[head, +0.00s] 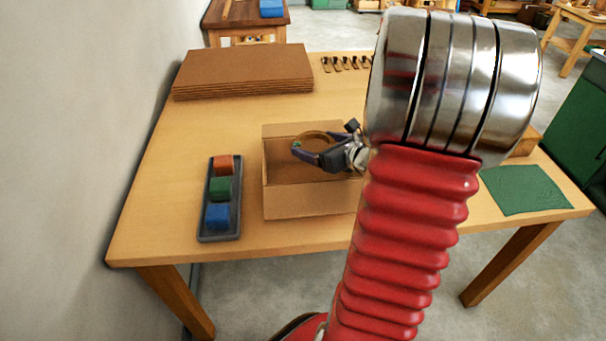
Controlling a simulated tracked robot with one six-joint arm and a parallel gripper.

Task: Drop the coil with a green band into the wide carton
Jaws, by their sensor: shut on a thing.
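The wide carton (305,206) is an open brown box on the wooden table, partly hidden on its right by my arm. My gripper (300,150) is over the carton's opening, shut on a brown coil (318,134). A small patch of green shows on the coil near the fingertips. The coil appears to be above the carton's floor; its exact height is hard to tell.
A dark tray (219,237) with a red, a green and a blue block stands left of the carton. A stack of brown boards (245,70) lies behind. Several small dark hooks (345,63) and a green mat (525,190) are on the table.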

